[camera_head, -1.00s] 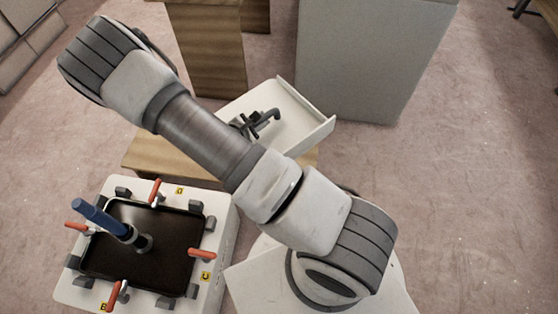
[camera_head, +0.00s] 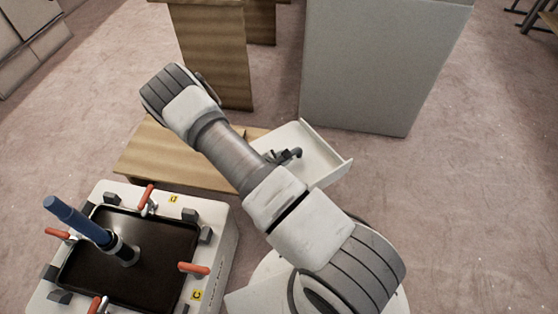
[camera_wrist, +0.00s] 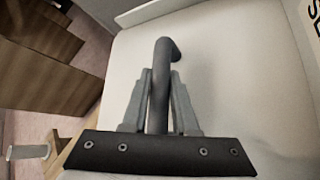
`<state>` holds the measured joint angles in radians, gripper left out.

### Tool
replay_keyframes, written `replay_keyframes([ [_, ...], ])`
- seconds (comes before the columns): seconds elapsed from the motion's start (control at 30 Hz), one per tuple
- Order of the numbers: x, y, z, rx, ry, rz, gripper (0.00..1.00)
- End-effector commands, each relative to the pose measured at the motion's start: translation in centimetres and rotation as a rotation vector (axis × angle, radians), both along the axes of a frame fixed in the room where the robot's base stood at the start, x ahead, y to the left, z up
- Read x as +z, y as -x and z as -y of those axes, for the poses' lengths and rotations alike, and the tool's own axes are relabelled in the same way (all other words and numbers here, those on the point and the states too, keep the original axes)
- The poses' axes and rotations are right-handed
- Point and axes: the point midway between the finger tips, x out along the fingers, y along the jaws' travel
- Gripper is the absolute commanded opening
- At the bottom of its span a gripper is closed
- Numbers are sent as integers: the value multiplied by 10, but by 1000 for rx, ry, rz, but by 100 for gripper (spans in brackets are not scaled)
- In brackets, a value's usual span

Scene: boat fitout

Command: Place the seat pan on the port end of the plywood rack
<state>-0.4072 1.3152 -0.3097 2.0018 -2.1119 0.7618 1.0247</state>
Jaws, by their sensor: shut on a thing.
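The seat pan (camera_head: 325,161) is a white panel with raised edges and a dark bent handle, right of my forearm in the head view. In the wrist view the seat pan (camera_wrist: 225,65) fills most of the picture. My gripper (camera_wrist: 160,78) is shut on the handle, one grey finger on each side of the rod. In the head view my gripper (camera_head: 280,156) is partly hidden by my arm. A low plywood top (camera_head: 150,155) lies left of the pan, and plywood uprights (camera_head: 215,50) stand behind. I cannot tell which is the rack, or whether the pan touches the plywood.
A tall grey block (camera_head: 375,70) stands close behind the pan. A white fixture (camera_head: 222,225) at the lower left holds a black tray (camera_head: 165,262) with orange-handled clamps and a blue-handled tool (camera_head: 75,220).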

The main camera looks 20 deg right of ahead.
Motion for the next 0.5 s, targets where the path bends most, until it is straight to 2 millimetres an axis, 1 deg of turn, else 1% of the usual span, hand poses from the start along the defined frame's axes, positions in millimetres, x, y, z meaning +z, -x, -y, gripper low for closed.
replay_keyframes([
  [0.03, -7, -10, 0, 2, 1, 7, 0],
  [0.2, -27, -43, 1, 4, 2, 8, 0],
  [0.4, -48, -79, 3, 1, 3, 8, 0],
  [0.5, -56, -93, 3, 1, 2, 8, 0],
])
